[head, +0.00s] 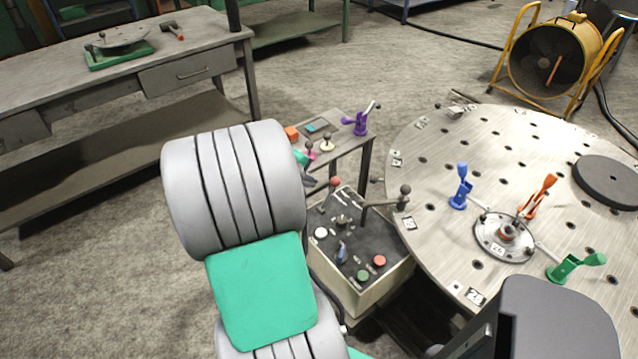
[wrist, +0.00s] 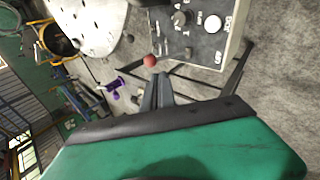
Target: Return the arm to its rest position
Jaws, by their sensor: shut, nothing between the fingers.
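My arm, in grey and green, fills the middle of the head view and hides most of my gripper. Only a small dark part of my gripper (head: 308,180) shows past the arm, over the gap between the small side table and the control box. In the wrist view my gripper (wrist: 158,78) has its two dark fingers together, with nothing between them. The red ball knob (wrist: 150,60) of a lever appears just beyond the fingertips; I cannot tell the distance.
The control box (head: 345,278) with levers and buttons stands close to my arm. The small side table (head: 345,148) holds a purple clamp (head: 360,123) and small parts. The round drilled table (head: 440,190) carries several clamps. A workbench (head: 120,70) stands left; floor (head: 110,260) before it is clear.

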